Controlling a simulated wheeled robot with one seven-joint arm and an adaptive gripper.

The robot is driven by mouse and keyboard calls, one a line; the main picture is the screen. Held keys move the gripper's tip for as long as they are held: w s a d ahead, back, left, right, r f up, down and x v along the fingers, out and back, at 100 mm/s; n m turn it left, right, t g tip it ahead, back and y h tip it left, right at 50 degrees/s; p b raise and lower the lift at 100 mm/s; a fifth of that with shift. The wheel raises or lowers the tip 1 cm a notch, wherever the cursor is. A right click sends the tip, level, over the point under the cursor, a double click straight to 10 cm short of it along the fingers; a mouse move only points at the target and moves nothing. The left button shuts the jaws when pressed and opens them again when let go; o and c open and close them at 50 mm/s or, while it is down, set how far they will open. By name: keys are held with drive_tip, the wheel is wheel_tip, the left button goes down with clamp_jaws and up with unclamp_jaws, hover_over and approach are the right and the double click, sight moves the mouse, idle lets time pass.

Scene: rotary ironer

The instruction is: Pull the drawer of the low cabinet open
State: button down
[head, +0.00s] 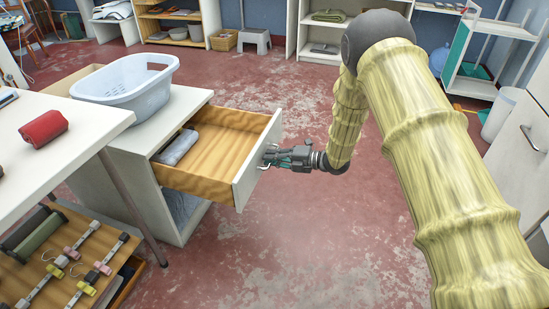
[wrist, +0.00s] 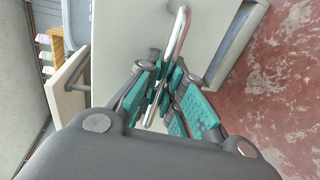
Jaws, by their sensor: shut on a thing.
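The low cabinet (head: 178,222) is white and stands left of the middle in the head view. Its drawer (head: 225,147) is pulled well out, showing a wooden inside with a grey folded cloth (head: 177,148) in it. My gripper (head: 270,156) is at the outer face of the drawer front, shut on the handle. In the wrist view the handle (wrist: 181,35) is a shiny metal bar, and the teal pads of my gripper (wrist: 158,88) close around it. The part of the handle between the pads is partly hidden.
A pale blue laundry basket (head: 125,85) sits on the cabinet top. A white table (head: 60,150) with a red roll (head: 43,127) stands at the left. The red floor (head: 300,240) in front of the drawer is clear. Shelves and a step stool (head: 255,39) stand at the back.

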drive_tip(key=c, duration=1.5)
unclamp_jaws()
drive_tip(key=shift+s+a+f, duration=0.1)
drive_tip(key=shift+s+a, duration=0.15)
drive_tip(key=shift+s, duration=0.05)
drive_tip(key=shift+c, duration=0.2)
drive_tip(key=shift+w+d, duration=0.1)
drive_tip(key=shift+d, duration=0.05)
drive_tip(key=v, duration=1.2)
drive_tip(key=shift+w, duration=0.1)
